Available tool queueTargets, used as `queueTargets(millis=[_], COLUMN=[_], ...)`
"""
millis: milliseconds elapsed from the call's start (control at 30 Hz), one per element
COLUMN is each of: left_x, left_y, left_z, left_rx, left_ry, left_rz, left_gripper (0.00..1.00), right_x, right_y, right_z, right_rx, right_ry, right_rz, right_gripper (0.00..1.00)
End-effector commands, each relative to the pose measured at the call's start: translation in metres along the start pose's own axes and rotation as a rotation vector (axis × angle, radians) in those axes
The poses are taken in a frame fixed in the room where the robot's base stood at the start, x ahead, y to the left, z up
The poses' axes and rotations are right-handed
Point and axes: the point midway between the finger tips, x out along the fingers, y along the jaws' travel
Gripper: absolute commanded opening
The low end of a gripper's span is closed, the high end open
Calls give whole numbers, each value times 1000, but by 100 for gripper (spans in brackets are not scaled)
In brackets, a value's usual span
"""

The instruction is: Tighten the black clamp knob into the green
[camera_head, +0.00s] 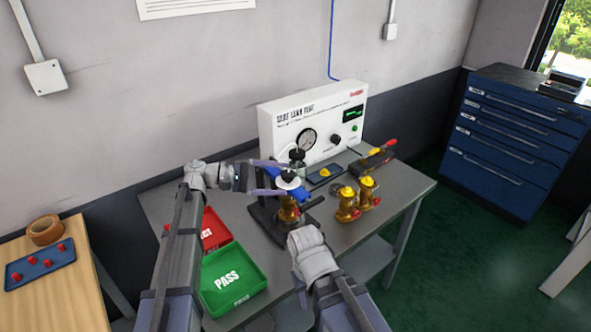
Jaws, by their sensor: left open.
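The clamp fixture has a dark base (268,226) on the grey table, with a brass valve (287,211) standing in it. At its top is a white disc (288,184) with a small black knob (289,175) on it. My left gripper (284,183) is open, its blue fingers at the height of the disc and knob, one on each side. Whether they touch is too small to tell. I cannot make out a green zone on the clamp. My right arm's wrist is in front of the fixture, and its jaws cannot be made out.
A white leak test box (297,121) with a gauge stands at the back. Two brass valves (347,207) (367,195) stand to the right. A green PASS tray (234,277) and a red tray (215,231) lie left. A red-handled tool (380,153) lies at the back right.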

Motion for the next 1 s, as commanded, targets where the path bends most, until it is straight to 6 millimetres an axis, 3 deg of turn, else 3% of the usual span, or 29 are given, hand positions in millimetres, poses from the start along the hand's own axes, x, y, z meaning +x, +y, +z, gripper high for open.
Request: queueTargets(millis=[100,500,800,1000], left_x=[1,-1,-5,-8], left_y=[0,1,2,4], left_z=[12,24,29,25], left_rx=[250,1067,1440,1642], left_ry=[57,219,285,337], left_rz=[-8,-79,-153,-163], left_gripper=[83,83,83,83], right_x=[-11,-25,-31,-23], right_y=[1,2,3,2], right_z=[1,2,2,1], right_rx=[0,0,0,0], right_ry=[0,0,0,0], right_rz=[0,0,0,0], right_gripper=[49,49,49,49])
